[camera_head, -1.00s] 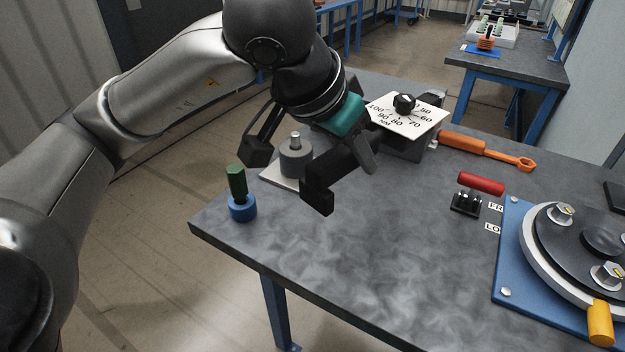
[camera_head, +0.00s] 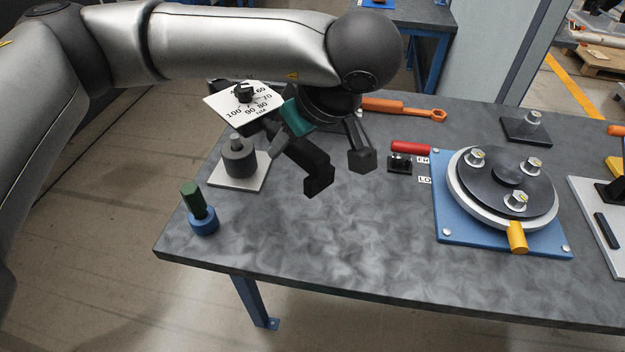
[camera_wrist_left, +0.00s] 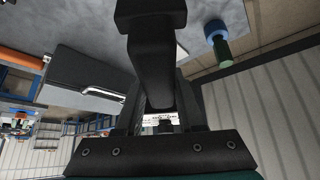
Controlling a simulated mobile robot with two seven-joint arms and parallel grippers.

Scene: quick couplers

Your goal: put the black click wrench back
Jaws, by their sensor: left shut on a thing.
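My left gripper (camera_head: 340,170) is above the table, just right of the grey post fixture. It is shut on the black click wrench, but the wrench's outline merges with the dark fingers and I cannot clearly tell it apart. The left wrist view shows a black finger shape (camera_wrist_left: 150,50) in the middle and a dark block (camera_wrist_left: 88,75) with a shiny metal rod at left; I cannot tell what the block is. An orange wrench (camera_head: 400,107) lies at the table's back edge. My right gripper is not in view.
A white dial plate (camera_head: 232,106) with a black knob stands behind a grey post (camera_head: 239,160). A red-handled tool (camera_head: 410,148) and a blue-based turntable (camera_head: 450,225) are at right. The front middle of the table is clear.

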